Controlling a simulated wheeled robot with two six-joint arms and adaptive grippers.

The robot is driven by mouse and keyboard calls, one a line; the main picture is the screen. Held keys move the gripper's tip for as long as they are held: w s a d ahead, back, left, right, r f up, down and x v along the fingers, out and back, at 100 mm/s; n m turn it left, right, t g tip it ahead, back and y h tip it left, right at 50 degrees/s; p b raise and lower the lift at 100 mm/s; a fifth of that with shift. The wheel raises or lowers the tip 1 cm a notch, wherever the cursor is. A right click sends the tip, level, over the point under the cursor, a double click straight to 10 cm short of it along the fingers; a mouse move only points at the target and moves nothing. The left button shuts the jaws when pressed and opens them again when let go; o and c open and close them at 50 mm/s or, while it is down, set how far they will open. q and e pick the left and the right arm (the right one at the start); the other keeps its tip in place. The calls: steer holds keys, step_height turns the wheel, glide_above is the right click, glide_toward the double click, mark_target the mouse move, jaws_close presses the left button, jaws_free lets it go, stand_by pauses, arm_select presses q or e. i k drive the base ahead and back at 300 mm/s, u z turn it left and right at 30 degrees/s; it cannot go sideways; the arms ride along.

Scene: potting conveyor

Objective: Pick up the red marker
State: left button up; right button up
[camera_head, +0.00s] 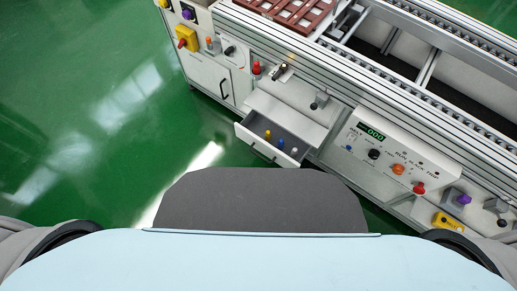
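An open drawer (254,140) stands out from the front of the conveyor cabinet. I see no piece in the drawer that is clearly red. A small upright red piece (256,68) is on the conveyor front, up and left of the drawer; I cannot tell whether it is the marker or a control. Neither of my grippers is in view.
A control panel (385,155) with a green display, knobs and buttons is right of the drawer. A yellow box with a red knob (187,38) is at upper left. A brown-red slotted tray (290,12) lies on the conveyor. The green floor (80,110) at left is clear.

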mark_target(256, 68)
steer(key=z, duration=0.45)
steer(key=k, duration=0.55)
steer(key=z, duration=1.05)
steer(key=i, duration=1.15)
steer(key=u, duration=0.9)
